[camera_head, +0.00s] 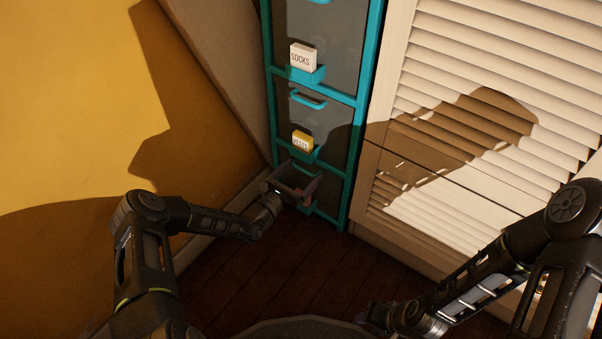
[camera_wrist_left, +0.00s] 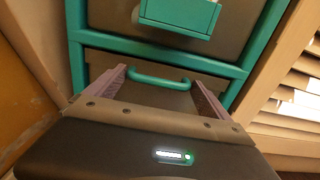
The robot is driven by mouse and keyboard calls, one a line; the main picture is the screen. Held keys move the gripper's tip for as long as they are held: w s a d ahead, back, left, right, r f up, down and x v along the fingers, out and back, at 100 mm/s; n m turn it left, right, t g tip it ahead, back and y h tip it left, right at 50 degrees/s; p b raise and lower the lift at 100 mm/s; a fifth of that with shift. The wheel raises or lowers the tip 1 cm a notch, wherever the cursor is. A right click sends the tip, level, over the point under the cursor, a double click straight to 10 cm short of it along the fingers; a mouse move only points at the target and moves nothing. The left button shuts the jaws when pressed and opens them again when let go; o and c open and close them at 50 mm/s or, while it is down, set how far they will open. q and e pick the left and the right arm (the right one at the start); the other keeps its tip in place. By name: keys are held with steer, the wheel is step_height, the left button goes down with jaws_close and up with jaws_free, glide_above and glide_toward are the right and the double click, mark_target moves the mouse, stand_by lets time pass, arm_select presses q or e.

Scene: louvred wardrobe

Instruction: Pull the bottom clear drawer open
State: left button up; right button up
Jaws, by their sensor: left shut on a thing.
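The bottom clear drawer (camera_head: 328,188) is the lowest of a teal-framed stack, mostly hidden behind my left gripper in the head view. In the left wrist view its smoky front (camera_wrist_left: 95,62) lies under a teal crossbar, with a teal bar handle (camera_wrist_left: 160,80) near its top. My left gripper (camera_head: 298,183) is at this drawer. In the left wrist view its two fingers (camera_wrist_left: 160,88) stand at either end of the handle, shut on it. I cannot tell whether the drawer is out at all. My right gripper (camera_head: 375,317) is low in the head view, its fingers unclear.
Above are a drawer with a yellow-topped label (camera_head: 302,140) and one labelled SOCKS (camera_head: 303,58). A white louvred door (camera_head: 480,100) stands to the right, a yellow wall (camera_head: 70,100) to the left. The dark wooden floor (camera_head: 290,260) before the stack is clear.

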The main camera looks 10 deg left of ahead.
arm_select(q)
steer(key=shift+s+d, duration=0.1)
steer(key=shift+d, duration=0.05)
steer(key=c, duration=0.7)
steer(key=shift+s, duration=0.1)
arm_select(e)
steer(key=shift+r, duration=0.1)
